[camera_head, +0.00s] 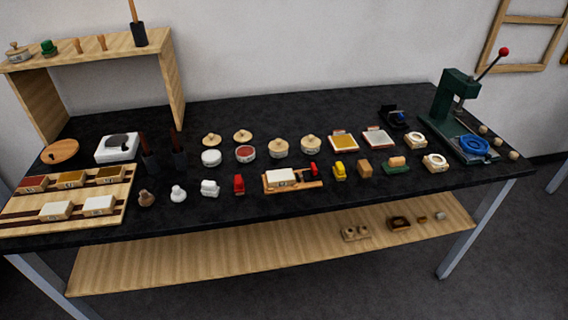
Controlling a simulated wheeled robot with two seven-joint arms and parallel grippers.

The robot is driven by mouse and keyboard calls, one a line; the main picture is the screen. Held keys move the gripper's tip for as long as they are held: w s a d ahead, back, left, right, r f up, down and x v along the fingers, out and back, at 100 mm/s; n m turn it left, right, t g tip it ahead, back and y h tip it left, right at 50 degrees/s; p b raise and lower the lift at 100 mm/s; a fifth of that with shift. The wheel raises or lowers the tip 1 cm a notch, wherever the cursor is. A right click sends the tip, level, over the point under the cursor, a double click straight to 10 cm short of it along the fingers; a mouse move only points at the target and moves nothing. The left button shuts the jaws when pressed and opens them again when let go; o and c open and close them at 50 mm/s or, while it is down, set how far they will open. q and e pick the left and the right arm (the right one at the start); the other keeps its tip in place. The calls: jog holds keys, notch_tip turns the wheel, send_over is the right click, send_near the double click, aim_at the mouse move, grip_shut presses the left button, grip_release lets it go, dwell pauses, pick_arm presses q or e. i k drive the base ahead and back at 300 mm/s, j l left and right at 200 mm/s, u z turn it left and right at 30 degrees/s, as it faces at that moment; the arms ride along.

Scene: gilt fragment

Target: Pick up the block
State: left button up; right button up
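Several block-like things stand on the black table (330,208), and I cannot tell which one is the block. A plain brown wooden block (365,168) stands at the front right of centre. A white block (281,178) lies on a wooden board (302,187). White-topped blocks (56,211) and others with coloured tops sit in a wooden rack (115,215) at the left. Neither of my grippers is in view.
Small figures, including a red one (239,184) and a yellow one (340,170), line the front. Round pots (245,153) stand behind them. A green press (453,98) stands at right, a wooden shelf (172,85) at left. The table's front strip is clear.

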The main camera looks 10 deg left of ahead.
aim_at(285, 176)
jog(key=i+l, duration=0.5)
jog(key=i, duration=0.15)
jog(key=i+l, duration=0.55)
jog(key=u, duration=1.2)
jog(key=i+l, duration=0.05)
